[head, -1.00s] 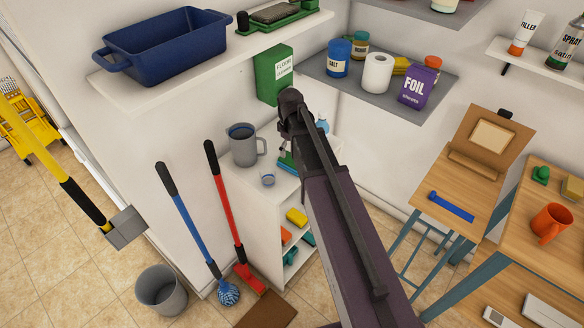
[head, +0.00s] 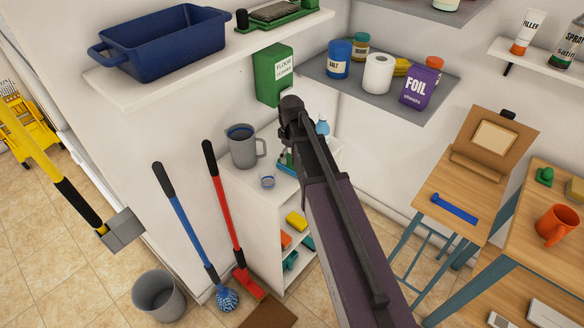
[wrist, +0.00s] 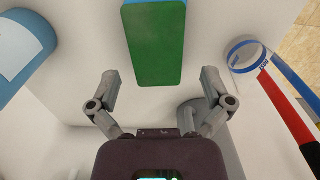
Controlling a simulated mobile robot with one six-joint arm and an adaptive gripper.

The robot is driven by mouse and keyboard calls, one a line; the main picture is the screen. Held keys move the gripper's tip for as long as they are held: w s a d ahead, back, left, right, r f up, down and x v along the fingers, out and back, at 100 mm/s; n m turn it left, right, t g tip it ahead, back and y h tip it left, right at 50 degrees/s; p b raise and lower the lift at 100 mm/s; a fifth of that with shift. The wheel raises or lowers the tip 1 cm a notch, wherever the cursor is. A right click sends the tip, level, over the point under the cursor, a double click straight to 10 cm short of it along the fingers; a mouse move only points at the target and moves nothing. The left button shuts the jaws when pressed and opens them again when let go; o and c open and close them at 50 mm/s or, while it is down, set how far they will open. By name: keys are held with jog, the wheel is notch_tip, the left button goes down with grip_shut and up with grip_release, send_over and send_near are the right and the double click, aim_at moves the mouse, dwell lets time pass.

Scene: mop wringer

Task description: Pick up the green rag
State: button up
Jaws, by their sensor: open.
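A flat green piece with a blue end (wrist: 153,45) lies at the top middle of the wrist view. I cannot tell surely whether it is the rag. In the head view, a small green item (head: 285,161) shows on top of the white shelf unit, partly hidden behind my arm. My gripper (wrist: 159,76) is open and empty. Its fingers sit on either side of the green piece's near end and do not visibly touch it. In the head view my arm hides the fingers.
A clear cup with a blue band (wrist: 244,54) stands to the right, and a blue rounded object (wrist: 22,48) to the left. A grey jug (head: 242,148) and a green box (head: 273,76) are near my arm. Mops (head: 230,220) lean beside the unit.

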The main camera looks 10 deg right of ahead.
jog(key=shift+d+f+b, duration=0.1)
jog(key=shift+f+b, duration=1.5)
jog(key=shift+f, duration=0.25)
jog(key=c, duration=0.9)
jog(key=shift+r, duration=0.2)
